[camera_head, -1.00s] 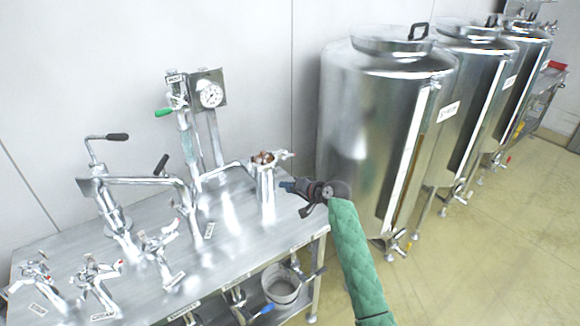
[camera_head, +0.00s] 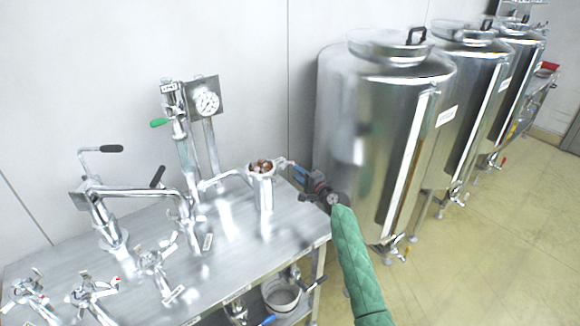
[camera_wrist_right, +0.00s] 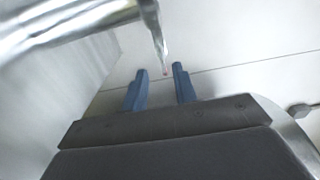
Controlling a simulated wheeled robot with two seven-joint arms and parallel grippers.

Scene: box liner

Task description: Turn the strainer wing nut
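The strainer (camera_head: 263,192) is an upright shiny cylinder near the table's right end. Copper-brown parts, perhaps the wing nut (camera_head: 262,166), show at its open-looking top, but they are too small to tell apart. My right gripper (camera_head: 294,172) is just right of the strainer's top, its blue fingers pointing at it. In the right wrist view my right gripper (camera_wrist_right: 160,72) has its fingers spread. My left gripper is out of view.
The steel table (camera_head: 235,248) carries several valves and pipes on the left and a pressure gauge (camera_head: 207,103) at the back. A large tank (camera_head: 375,130) stands close behind my right arm. A pot (camera_head: 281,297) sits beneath the table.

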